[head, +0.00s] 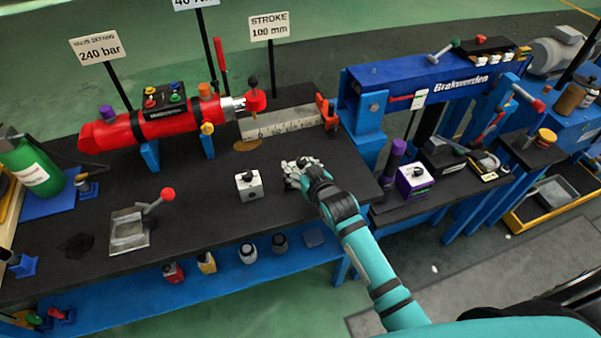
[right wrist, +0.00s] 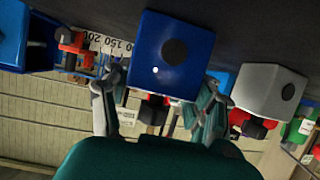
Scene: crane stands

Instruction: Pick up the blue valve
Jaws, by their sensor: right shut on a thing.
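The blue valve (right wrist: 172,55) is a blue block with a dark round port on its face, and it shows in the right wrist view. My right gripper (right wrist: 160,103) has one finger on each side of it and is shut on it. In the head view my right gripper (head: 300,172) is over the black bench top, right of the white valve, and its fingers and hand hide the blue valve. I cannot tell whether the valve touches the bench. My left gripper is not in view.
A white valve (head: 249,186) with a black knob stands close by, also in the right wrist view (right wrist: 268,90). A red cylinder (head: 160,125) and a ruler (head: 285,123) lie behind. A grey lever plate (head: 130,230) is at left. A purple valve (head: 414,178) stands at right.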

